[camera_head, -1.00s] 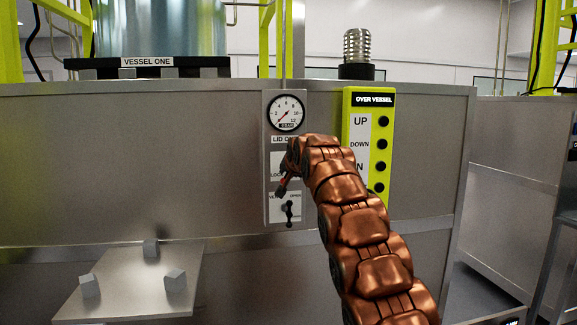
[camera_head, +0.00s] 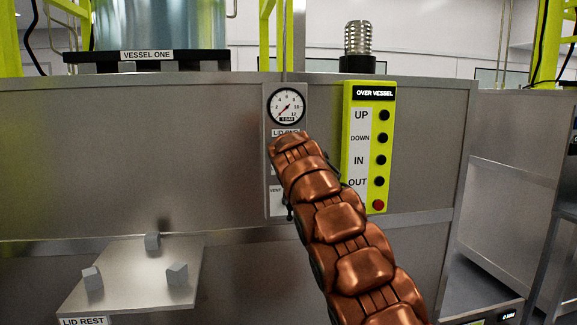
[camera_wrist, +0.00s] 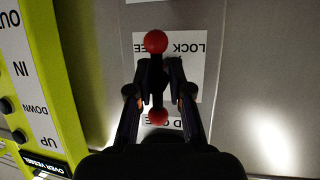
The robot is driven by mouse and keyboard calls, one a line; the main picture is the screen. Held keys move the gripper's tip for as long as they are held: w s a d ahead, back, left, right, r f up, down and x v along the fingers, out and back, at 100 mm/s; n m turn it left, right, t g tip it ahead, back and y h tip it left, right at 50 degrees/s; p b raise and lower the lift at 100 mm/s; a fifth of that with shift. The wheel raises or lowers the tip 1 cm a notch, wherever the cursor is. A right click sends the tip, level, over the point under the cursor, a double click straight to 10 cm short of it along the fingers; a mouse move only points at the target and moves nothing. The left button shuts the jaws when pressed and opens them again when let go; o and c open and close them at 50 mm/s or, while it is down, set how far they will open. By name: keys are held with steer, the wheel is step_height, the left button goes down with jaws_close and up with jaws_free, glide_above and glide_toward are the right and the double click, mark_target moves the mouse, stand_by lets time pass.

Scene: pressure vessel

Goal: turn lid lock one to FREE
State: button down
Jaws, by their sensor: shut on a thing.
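Lid lock one is a dark handle with a red ball at each end (camera_wrist: 155,41), seen in the wrist view, which shows the panel upside down. The handle stands along the picture's vertical over a white label (camera_wrist: 190,60) with LOCK on it; the rest of that label is partly covered. My gripper (camera_wrist: 158,84) is shut on the handle's middle, one finger on each side. In the head view the lock and gripper are hidden behind my arm, in front of the grey panel (camera_head: 270,205) under LID ONE.
A pressure gauge (camera_head: 286,106) sits above the lock. A yellow-green button box (camera_head: 361,150) marked OVER VESSEL stands close on the right. A vent control is partly hidden below. A lid rest (camera_head: 130,285) with three small blocks juts out at lower left.

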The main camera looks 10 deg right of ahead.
steer(key=shift+d+f, duration=0.1)
steer(key=shift+d, duration=0.35)
steer(key=c, duration=1.2)
jaws_free()
steer(key=shift+w+d, duration=0.1)
steer(key=shift+a, duration=0.35)
steer(key=shift+v, duration=6.05)
steer(key=shift+d, duration=0.1)
